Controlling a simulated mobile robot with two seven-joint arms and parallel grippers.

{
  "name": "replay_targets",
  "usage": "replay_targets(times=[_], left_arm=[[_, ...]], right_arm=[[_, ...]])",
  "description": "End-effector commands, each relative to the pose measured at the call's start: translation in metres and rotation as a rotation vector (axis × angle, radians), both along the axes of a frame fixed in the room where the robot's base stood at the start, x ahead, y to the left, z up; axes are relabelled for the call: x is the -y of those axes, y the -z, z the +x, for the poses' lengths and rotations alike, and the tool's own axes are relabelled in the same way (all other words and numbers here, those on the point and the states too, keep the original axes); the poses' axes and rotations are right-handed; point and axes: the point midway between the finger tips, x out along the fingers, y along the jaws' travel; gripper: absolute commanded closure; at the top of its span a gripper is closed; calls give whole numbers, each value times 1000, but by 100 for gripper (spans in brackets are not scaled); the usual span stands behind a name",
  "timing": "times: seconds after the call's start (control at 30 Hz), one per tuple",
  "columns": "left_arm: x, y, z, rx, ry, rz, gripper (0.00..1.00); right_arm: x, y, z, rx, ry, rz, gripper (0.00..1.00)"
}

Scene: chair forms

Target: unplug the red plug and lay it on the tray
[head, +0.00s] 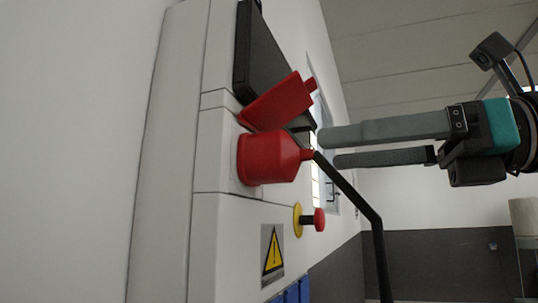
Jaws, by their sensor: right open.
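The red plug (275,158) sits in a socket on the front of a light grey cabinet. A black cable (350,193) runs from its narrow end down to the right. A red flap (278,102) stands raised just above the plug. My right gripper (328,149) comes in from the right, its two grey fingers open and pointing at the cabinet. The fingertips are close to the plug's cable end in the picture; I cannot tell the gap in depth. Nothing shows between the fingers. My left gripper and the tray are not in view.
The cabinet (160,160) fills the left middle. A red push button (318,220) on a yellow base sticks out below the plug. A yellow warning sign (272,251) and blue parts (291,293) are lower down. A black panel (264,62) is above. The right side is open room.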

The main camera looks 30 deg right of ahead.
Motion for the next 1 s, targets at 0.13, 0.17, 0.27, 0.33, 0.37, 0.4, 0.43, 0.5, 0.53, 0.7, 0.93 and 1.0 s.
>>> replay_targets(times=[0.13, 0.17, 0.27, 0.33, 0.37, 0.4, 0.43, 0.5, 0.53, 0.7, 0.93, 1.0], left_arm=[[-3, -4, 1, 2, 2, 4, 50], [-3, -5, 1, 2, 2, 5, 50], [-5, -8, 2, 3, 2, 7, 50], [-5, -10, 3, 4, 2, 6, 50], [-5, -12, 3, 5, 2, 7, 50], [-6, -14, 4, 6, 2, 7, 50], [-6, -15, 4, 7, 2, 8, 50], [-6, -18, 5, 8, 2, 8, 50], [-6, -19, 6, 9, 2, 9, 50], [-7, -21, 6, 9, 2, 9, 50], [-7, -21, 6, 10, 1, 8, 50], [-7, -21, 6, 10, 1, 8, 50]], right_arm=[[-13, -1, 14, 0, -4, -1, 0], [-16, -1, 17, 0, -5, -1, 0], [-26, -1, 29, -2, -4, -1, 0], [-32, -1, 36, -2, -3, -1, 0], [-34, -1, 40, -3, -2, -1, 0], [-38, -1, 44, -3, -2, -1, 0], [-40, -1, 46, -2, -2, -1, 0], [-45, -1, 52, -2, -3, -1, 0], [-46, -1, 54, -2, -3, -1, 0], [-53, 0, 61, -1, -2, -1, 0], [-54, 0, 63, 1, -1, 1, 0], [-54, 0, 63, 1, -1, 1, 0]])
